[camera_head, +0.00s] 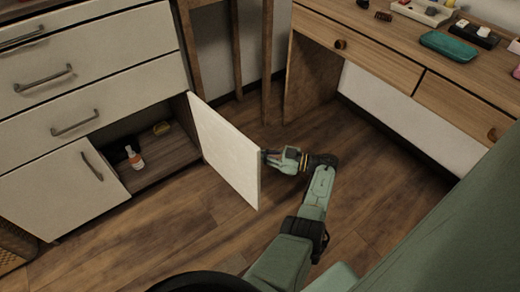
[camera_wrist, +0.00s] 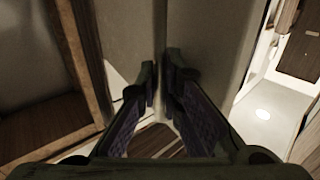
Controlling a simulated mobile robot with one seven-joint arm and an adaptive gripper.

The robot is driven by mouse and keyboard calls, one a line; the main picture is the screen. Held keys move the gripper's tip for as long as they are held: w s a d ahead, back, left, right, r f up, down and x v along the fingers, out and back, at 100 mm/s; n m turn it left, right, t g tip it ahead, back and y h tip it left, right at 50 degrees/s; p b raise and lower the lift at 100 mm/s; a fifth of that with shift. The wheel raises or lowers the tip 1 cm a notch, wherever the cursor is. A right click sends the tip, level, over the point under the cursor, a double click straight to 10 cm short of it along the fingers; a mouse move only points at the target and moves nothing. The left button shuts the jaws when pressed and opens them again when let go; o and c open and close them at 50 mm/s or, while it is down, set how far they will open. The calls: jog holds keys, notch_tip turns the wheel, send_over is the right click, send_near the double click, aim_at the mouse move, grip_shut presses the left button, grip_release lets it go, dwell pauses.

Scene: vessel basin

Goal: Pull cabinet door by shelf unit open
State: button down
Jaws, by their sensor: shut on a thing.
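The cabinet door (camera_head: 222,145) is a white panel at the bottom right of the white cabinet, next to the wooden shelf unit (camera_head: 235,50). It stands swung well out from the cabinet front, showing its inner face in the head view. My gripper (camera_head: 268,157) is at the upper part of the door's free edge. In the wrist view, the dark fingers (camera_wrist: 161,76) are closed together on a narrow vertical part of the door (camera_wrist: 160,30). The door's handle is hidden in the head view, so I cannot tell whether the fingers hold handle or edge.
The left cabinet door (camera_head: 65,190) is shut, as are the drawers above. A wooden desk (camera_head: 400,55) stands at the right. Bare wood floor lies in front of the door.

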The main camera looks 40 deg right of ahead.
jog(key=shift+w, duration=0.1)
jog(key=c, duration=2)
grip_release()
